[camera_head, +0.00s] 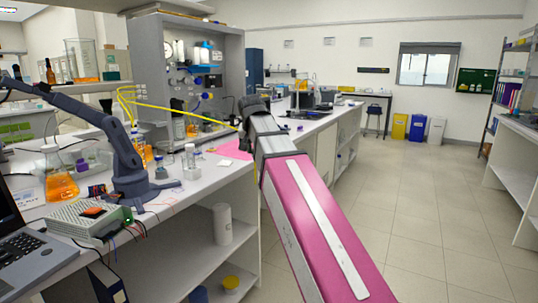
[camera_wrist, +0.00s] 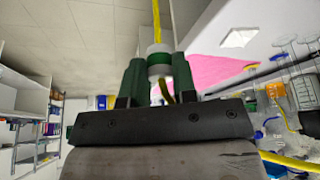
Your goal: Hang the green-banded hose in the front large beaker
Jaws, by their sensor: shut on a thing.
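In the head view, a yellow hose (camera_head: 190,114) runs from the rig to my gripper (camera_head: 241,122), above the bench edge. Clear glass beakers (camera_wrist: 303,92) show at the right of the wrist view. A vessel of orange liquid (camera_head: 146,154) stands partly behind the blue-grey arm. I cannot tell which vessel is the front large beaker.
A blue-grey desktop arm (camera_head: 125,155) stands on the bench, near an orange-filled flask (camera_head: 60,180), small bottles (camera_head: 190,155) and a laptop (camera_head: 25,245). The floor (camera_head: 425,200) on the right is clear.

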